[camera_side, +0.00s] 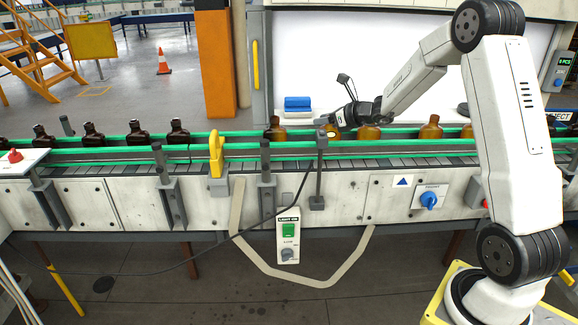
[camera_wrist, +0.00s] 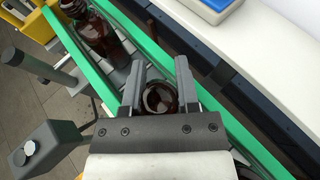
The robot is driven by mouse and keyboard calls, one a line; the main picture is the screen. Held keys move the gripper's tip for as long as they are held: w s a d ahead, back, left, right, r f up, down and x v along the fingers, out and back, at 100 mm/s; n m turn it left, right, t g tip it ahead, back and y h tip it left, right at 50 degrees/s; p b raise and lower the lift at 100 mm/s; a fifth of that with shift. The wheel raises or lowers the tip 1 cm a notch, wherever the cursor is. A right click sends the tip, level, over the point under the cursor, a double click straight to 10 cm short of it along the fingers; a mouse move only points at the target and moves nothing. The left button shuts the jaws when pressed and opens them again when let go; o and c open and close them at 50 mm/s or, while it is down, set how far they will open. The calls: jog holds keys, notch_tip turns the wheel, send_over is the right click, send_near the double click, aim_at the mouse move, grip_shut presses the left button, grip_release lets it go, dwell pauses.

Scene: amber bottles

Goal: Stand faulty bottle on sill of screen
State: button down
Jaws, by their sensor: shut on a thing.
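My gripper (camera_wrist: 160,80) is shut on an amber bottle (camera_wrist: 160,99), with a finger on either side of it. The bottle is between the green guide rails of the conveyor, and its base is hidden. In the side view my gripper (camera_side: 334,119) is low over the belt, in front of the lit white screen (camera_side: 350,55). The screen's pale sill (camera_side: 296,121) runs behind the far rail and also shows in the wrist view (camera_wrist: 275,70). I cannot tell by sight what fault the held bottle has.
Another amber bottle (camera_side: 275,129) stands to the left on the belt, and more stand to the right (camera_side: 430,128). Several darker bottles (camera_side: 93,134) queue further left. A post (camera_side: 320,165) stands at the near rail.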

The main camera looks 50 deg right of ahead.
jog(key=shift+r, duration=0.15)
notch_tip(320, 180, up, 10)
dwell(0.9)
dwell(0.4)
jog(key=r+v, duration=0.1)
jog(key=v, duration=0.7)
jog(key=shift+a, duration=0.4)
jog(key=shift+w+r, duration=0.1)
jog(key=shift+w+d+f, duration=0.35)
jog(key=shift+w+d, duration=1.95)
jog(key=shift+w+d+f, duration=0.35)
jog(key=shift+w+d, duration=1.95)
jog(key=shift+d, duration=0.05)
jog(key=shift+w+d+f, duration=0.35)
jog(key=shift+w+d, duration=1.95)
